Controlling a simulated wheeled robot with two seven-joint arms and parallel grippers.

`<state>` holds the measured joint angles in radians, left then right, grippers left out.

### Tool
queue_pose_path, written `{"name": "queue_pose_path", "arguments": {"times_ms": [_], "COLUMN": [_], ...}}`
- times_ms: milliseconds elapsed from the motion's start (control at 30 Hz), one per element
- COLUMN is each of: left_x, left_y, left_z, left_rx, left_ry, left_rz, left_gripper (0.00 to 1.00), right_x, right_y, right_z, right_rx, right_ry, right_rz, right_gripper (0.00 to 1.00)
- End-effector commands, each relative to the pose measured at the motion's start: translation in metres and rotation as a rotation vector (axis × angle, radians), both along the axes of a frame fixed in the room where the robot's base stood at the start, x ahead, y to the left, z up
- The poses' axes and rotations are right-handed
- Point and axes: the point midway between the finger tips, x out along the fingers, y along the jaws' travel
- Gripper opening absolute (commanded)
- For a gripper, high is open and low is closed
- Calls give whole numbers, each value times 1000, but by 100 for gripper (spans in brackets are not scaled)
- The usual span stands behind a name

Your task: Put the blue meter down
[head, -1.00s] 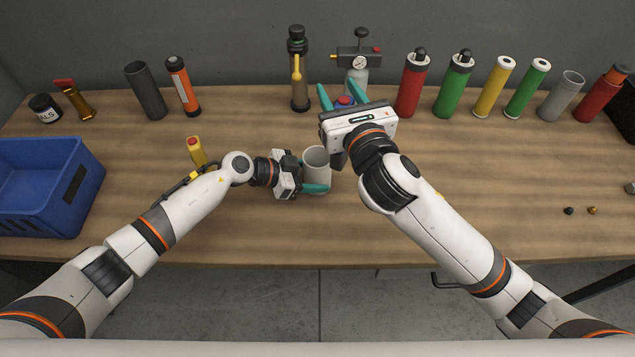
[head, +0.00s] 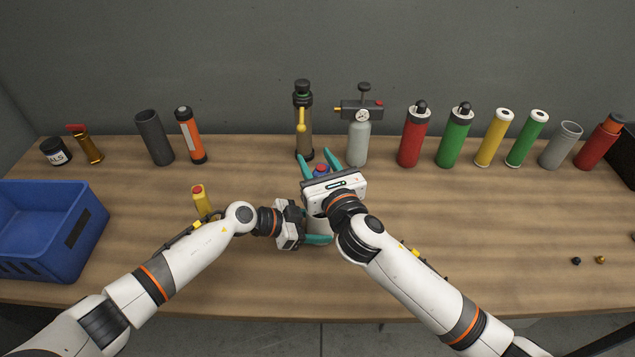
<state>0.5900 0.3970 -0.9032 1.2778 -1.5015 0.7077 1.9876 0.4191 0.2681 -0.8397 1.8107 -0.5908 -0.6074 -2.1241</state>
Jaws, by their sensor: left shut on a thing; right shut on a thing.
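A small blue part with a red piece on it, which looks like the blue meter (head: 320,171), shows between the teal fingers of my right gripper (head: 320,162). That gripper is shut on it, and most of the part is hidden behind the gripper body. My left gripper (head: 316,239) is shut on a pale grey cup (head: 318,226) at the middle of the table. The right gripper's body covers the cup's open top. I cannot tell whether the blue part touches the cup.
A blue crate (head: 75,230) stands at the left. A brass-coloured pump (head: 303,125) and a grey gauge cylinder (head: 358,150) stand just behind the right gripper. Several coloured cylinders line the back right. The right-hand tabletop is mostly clear.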

Motion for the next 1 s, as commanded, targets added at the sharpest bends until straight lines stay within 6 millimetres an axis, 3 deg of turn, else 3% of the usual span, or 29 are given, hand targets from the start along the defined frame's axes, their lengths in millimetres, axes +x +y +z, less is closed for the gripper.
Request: {"name": "queue_pose_path", "arguments": {"times_ms": [433,867,900,1000], "left_x": [0,0,0,0], "left_y": [0,0,0,0], "left_z": [0,-1,-1,-1], "left_rx": [1,1,1,1], "left_ry": [1,1,1,1], "left_rz": [-1,-1,-1,-1], "left_gripper": [45,45,45,45], "right_x": [0,0,0,0], "right_y": [0,0,0,0], "right_z": [-52,-59,-58,-58], "right_rx": [2,-1,-1,-1], "right_ry": [1,-1,-1,-1], "right_rz": [-1,0,0,0], "right_gripper": [19,19,50,65]}}
